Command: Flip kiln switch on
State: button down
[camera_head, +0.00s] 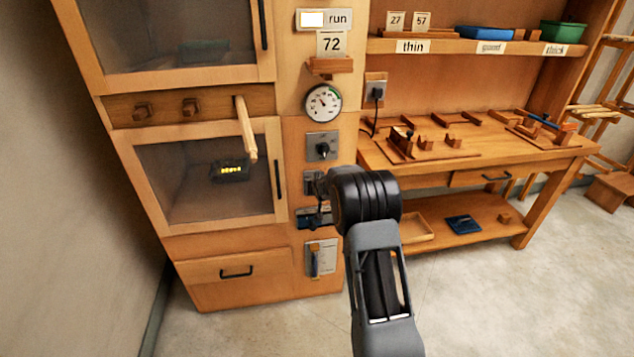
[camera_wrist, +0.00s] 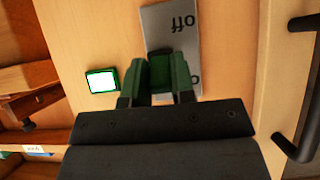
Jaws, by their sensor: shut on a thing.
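The kiln switch has a grey plate (camera_wrist: 155,25) in the wrist view, with "off" printed upside down near its top. Part of a second word shows at the plate's lower right, mostly hidden by a finger. My gripper (camera_wrist: 161,80) is shut on the dark green switch lever (camera_wrist: 160,66), one finger on each side. Which position the lever is in I cannot tell. In the head view my gripper (camera_head: 325,190) reaches left to the kiln's control column, and my wrist hides most of the contact.
A green-rimmed white lamp (camera_wrist: 102,80) is beside the plate. A black door handle (camera_wrist: 299,140) stands close on the right. The workbench (camera_head: 475,165) is to the right.

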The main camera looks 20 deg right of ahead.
dwell(0.3)
jog(key=c, duration=1)
grip_release()
jog(key=shift+o, duration=0.2)
jog(key=v, duration=1.3)
jog(key=shift+s+r+p, duration=0.2)
jog(key=shift+s+p, duration=0.05)
jog(key=shift+p, duration=0.15)
jog(key=shift+a, duration=0.1)
